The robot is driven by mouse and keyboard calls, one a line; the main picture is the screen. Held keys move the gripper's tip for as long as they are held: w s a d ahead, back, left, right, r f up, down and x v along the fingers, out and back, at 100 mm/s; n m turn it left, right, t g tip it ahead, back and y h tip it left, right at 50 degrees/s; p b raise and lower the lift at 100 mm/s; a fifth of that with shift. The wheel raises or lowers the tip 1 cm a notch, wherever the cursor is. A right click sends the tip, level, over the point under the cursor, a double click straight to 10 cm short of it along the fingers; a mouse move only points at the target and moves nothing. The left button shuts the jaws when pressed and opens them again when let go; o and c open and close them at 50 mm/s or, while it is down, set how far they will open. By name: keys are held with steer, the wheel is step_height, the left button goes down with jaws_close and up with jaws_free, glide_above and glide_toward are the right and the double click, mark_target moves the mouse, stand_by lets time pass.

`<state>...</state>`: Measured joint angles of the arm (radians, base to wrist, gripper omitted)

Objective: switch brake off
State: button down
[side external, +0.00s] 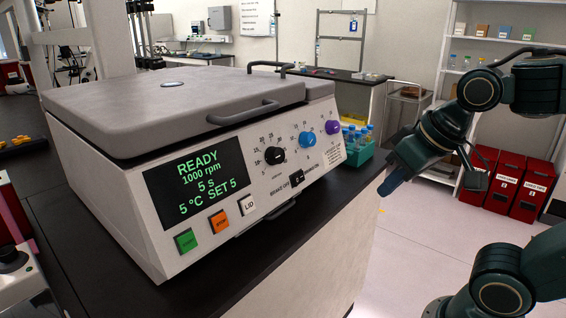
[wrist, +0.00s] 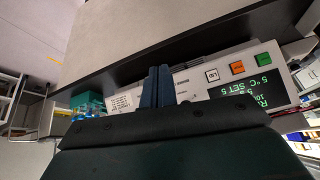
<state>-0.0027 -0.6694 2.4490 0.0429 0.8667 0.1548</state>
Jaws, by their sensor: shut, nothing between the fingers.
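The cell processor (side external: 110,210) is a pale box with a closed grey lid on a dark bench. Its brake switch (side external: 297,178), a small black rocker marked "BRAKE OFF" on its left, sits low on the front panel. My gripper (side external: 384,191) is shut and empty, in the air to the right of the panel and apart from it. In the wrist view my shut fingers (wrist: 158,86) point toward the processor's front panel (wrist: 213,90), which appears upside down. They cover part of the panel, and I cannot make out the brake switch there.
The display (side external: 195,184) reads READY. Green, orange (side external: 219,221) and white LID (side external: 248,205) buttons lie left of the switch. Black, blue (side external: 307,139) and purple knobs are above it. A teal rack (side external: 357,150) with bottles stands beyond the processor. Open air separates my gripper from the panel.

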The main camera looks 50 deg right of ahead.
steer(key=w+d+m+h, duration=0.1)
steer(key=w+d+m, duration=0.1)
steer(key=w+m, duration=0.4)
steer(key=w+d+r+m+h, duration=0.1)
steer(key=w+d+m, duration=0.1)
steer(key=w+m, duration=0.4)
steer(key=shift+w+d, duration=0.3)
steer(key=shift+w, duration=0.7)
glide_toward(299, 179)
step_height(299, 179, down, 5)
steer(key=shift+w+f, duration=0.2)
steer(key=shift+w, duration=0.25)
steer(key=shift+w+f, duration=0.25)
steer(key=shift+w, duration=0.25)
